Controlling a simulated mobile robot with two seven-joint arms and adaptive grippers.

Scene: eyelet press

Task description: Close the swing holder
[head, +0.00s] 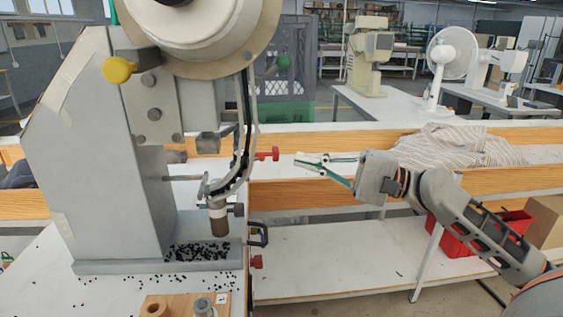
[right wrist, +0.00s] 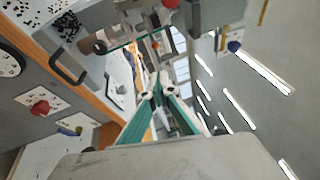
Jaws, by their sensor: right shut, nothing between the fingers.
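The grey eyelet press (head: 95,150) stands at the left of the head view. A bracket with a dark round tip (head: 219,225) hangs over its bed, and a black handle (head: 258,234) sticks out to the right beside it. I cannot tell for sure which of these parts is the swing holder. The black handle also seems to show in the right wrist view (right wrist: 68,66). My right gripper (head: 312,162) is shut and empty, right of the press and of a red knob (head: 268,154), apart from the handle. Its teal fingers meet in the right wrist view (right wrist: 157,88). My left gripper is out of view.
Loose black eyelets (head: 195,252) lie on the press bed and table. A lower red knob (head: 257,262) sits by the table edge. A wooden rail (head: 300,194) and a white lower shelf (head: 340,255) lie behind. Striped cloth (head: 460,148) is at right.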

